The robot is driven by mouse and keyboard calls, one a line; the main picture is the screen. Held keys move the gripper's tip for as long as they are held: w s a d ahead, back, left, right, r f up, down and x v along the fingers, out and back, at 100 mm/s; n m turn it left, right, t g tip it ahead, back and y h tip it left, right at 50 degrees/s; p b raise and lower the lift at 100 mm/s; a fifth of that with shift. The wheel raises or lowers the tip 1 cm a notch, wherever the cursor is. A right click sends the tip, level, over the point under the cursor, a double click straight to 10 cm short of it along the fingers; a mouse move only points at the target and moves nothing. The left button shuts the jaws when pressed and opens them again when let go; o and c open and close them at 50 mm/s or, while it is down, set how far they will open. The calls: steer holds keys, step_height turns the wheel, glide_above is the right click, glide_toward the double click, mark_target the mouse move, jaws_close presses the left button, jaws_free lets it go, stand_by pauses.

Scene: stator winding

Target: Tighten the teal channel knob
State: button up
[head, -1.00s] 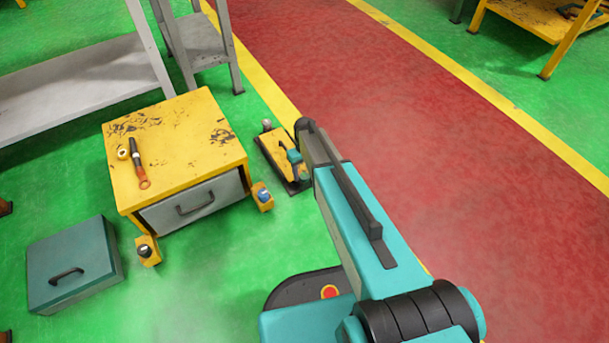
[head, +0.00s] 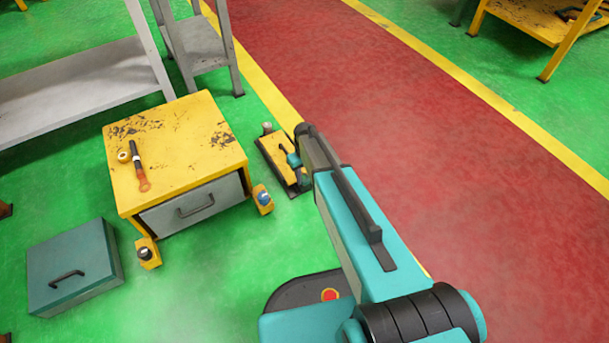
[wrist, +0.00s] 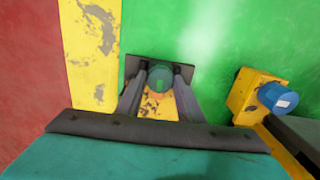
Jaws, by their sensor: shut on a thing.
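The teal knob (wrist: 160,75) stands at one end of a yellow, worn fixture plate (wrist: 148,108) with a dark base. In the wrist view my gripper (wrist: 160,76) is shut on it, one dark finger at each side. In the head view the teal knob (head: 304,183) shows at the near end of the fixture (head: 270,149), partly covered by my gripper and arm. The knob's threads and underside are hidden.
A blue knob (wrist: 278,97) on a yellow block stands to the right in the wrist view. In the head view, a yellow cabinet (head: 190,150) with a grey drawer stands left of the fixture. A black knob (head: 146,253) and teal case (head: 72,265) lie nearer. The red aisle is clear.

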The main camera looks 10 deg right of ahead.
mark_target(304, 178)
steer(key=shift+n+p, duration=0.3)
steer(key=shift+p, duration=0.15)
steer(key=o, duration=1)
steer(key=shift+o, duration=0.2)
steer(key=shift+r, duration=0.1)
step_height(304, 178, up, 14)
steer(key=p, duration=0.4)
steer(key=shift+f+p, duration=0.2)
steer(key=shift+p, duration=0.15)
